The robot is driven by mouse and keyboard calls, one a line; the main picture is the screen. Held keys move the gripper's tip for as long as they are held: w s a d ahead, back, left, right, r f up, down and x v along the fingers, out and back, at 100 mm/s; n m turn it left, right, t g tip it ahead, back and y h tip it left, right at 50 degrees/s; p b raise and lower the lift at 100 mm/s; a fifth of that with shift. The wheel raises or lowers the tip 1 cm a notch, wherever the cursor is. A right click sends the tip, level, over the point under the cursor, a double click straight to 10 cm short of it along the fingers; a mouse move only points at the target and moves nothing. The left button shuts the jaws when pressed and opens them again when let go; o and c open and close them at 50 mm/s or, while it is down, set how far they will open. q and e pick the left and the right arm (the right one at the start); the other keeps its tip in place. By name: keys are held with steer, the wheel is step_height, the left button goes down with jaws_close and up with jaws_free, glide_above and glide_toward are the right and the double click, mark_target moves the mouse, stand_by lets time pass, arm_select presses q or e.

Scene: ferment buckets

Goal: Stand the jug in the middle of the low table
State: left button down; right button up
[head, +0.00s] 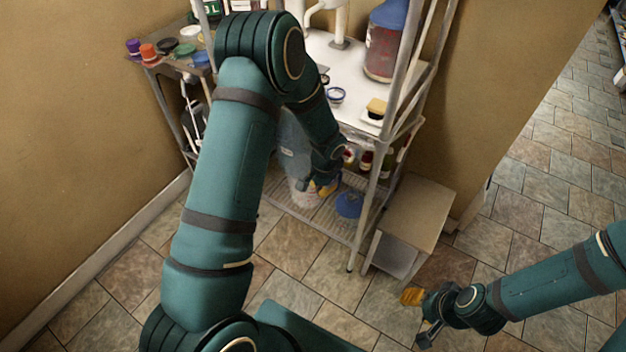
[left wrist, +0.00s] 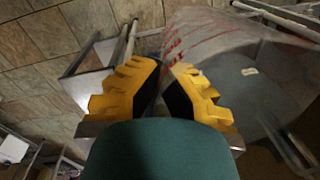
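The jug, clear with red markings, fills the upper right of the left wrist view (left wrist: 215,38). In the head view it shows as a greyish see-through body (head: 294,150) beside my left forearm, above the rack's lower shelf, partly hidden by the arm. My left gripper (head: 327,186) is at its side; in the wrist view its yellow fingers (left wrist: 163,85) are nearly together on the jug's edge, though the exact contact is hidden. The low table (head: 418,208) is a small beige-topped stand right of the rack, its top bare. My right gripper (head: 422,317) is open and empty above the floor.
The metal rack's white upper shelf (head: 325,60) holds a blue-topped red carboy (head: 385,45) and small items. Rack posts stand between the lower shelf and the low table. A blue object (head: 349,204) is on the lower shelf. Tiled floor (head: 320,290) in front is clear.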

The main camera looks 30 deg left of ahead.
arm_select(q)
steer(key=s+d+r+n, duration=0.2)
steer(key=s+d+r, duration=0.1)
steer(key=r, duration=0.4)
steer(key=s+d+r+n, duration=0.2)
steer(key=s+d+r, duration=0.1)
steer(key=r, duration=0.4)
steer(key=shift+s+d+r+n, duration=0.3)
steer(key=shift+s+d, duration=0.1)
steer(key=shift+s, duration=0.45)
